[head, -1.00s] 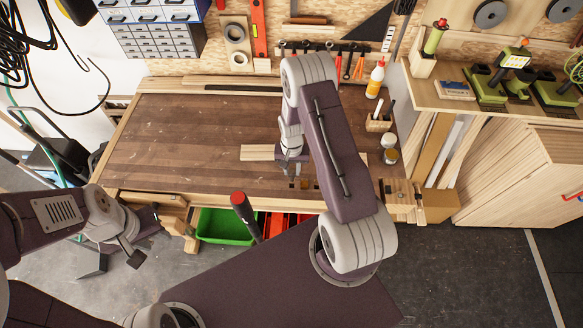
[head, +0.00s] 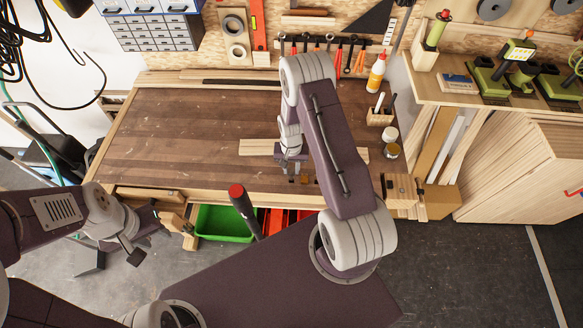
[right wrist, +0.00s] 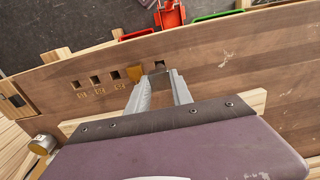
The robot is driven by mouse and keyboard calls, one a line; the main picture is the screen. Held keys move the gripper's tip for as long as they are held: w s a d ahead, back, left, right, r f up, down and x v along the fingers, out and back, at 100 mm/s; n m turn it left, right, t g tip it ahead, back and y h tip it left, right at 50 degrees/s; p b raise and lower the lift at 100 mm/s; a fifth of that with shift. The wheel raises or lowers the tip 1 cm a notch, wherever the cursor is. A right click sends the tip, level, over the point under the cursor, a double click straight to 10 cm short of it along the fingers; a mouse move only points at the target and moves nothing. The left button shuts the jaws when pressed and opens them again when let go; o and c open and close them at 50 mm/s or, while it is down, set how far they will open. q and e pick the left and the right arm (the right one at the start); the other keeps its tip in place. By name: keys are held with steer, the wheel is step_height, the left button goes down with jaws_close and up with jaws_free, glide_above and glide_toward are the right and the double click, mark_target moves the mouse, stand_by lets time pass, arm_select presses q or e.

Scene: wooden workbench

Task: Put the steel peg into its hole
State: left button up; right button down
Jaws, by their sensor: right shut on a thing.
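My right gripper (head: 290,170) is low over the front part of the bench, by a row of square holes. In the right wrist view its two light grey fingers (right wrist: 160,92) are shut on a dull grey piece, apparently the steel peg (right wrist: 163,86), mostly hidden between them. A dark square hole (right wrist: 160,65) lies just beyond the fingertips. I cannot tell whether the peg touches the bench. A yellow-brown block (right wrist: 134,73) is beside that hole, to its left. My left gripper (head: 146,236) is open and empty, in front of the bench at left.
Several more square holes (right wrist: 95,80) run to the left along the bench (head: 185,130). A light wooden board (head: 256,147) lies behind my right gripper. A glue bottle (head: 376,73), a small wooden holder (head: 380,117) and jars (head: 391,150) stand at right. The bench's left half is clear.

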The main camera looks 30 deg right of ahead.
steer(key=shift+f+b, duration=2.15)
steer(key=shift+f, duration=0.45)
steer(key=c, duration=1.1)
jaws_free()
steer(key=shift+o, duration=0.2)
step_height(320, 180, up, 8)
steer(key=shift+a+r+b, duration=0.1)
steer(key=shift+b, duration=0.85)
steer(key=shift+r, duration=0.5)
